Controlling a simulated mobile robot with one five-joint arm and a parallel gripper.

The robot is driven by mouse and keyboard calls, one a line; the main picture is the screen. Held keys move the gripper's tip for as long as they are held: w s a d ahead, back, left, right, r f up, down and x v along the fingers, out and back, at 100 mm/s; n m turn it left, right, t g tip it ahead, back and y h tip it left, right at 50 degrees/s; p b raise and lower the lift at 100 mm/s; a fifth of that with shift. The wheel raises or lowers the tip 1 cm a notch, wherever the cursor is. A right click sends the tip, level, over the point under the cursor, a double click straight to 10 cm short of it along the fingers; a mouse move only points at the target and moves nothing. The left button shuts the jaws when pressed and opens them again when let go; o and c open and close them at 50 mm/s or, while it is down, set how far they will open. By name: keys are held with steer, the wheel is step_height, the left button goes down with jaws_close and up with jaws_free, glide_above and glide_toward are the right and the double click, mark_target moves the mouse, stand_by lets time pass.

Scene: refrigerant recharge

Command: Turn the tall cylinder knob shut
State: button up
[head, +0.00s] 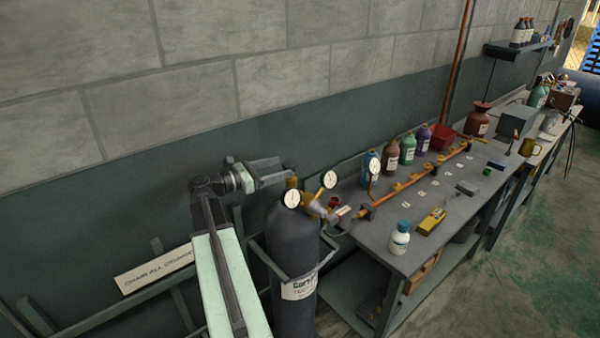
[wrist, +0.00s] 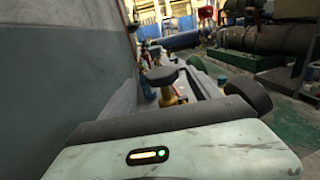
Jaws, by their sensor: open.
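The tall dark cylinder (head: 290,245) stands upright in a rack at the left end of the bench, with a white label on its front. Brass valve parts (head: 291,183) show at its top, beside a round white gauge (head: 292,198). My gripper (head: 286,172) is open at the cylinder's top, close to the brass; I cannot tell whether it touches. In the wrist view, a dark rounded shape (wrist: 161,75) stands over brass (wrist: 168,97); I cannot tell whether it is the knob or a finger. Another dark rounded part (wrist: 248,92) is at right. The knob is not clearly distinguishable.
A second gauge (head: 329,180) and a hose lie just right of the cylinder. The workbench (head: 385,245) holds coloured bottles, an orange manifold bar (head: 410,182), a yellow meter (head: 431,221) and a white bottle (head: 400,238). The wall is close behind; open floor is at right.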

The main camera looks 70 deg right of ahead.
mark_target(294, 165)
steer(key=x, duration=0.8)
steer(key=shift+s+f, duration=0.15)
steer(key=c, duration=1.4)
steer(key=m+g+y, duration=0.1)
steer(key=y, duration=0.1)
steer(key=m+g+y, duration=0.1)
steer(key=m+y, duration=0.1)
steer(key=a+m+g+y, duration=0.1)
steer(key=g, duration=0.1)
steer(key=shift+s+m+y, duration=0.3)
steer(key=shift+s+y, duration=0.1)
steer(key=o, duration=1.4)
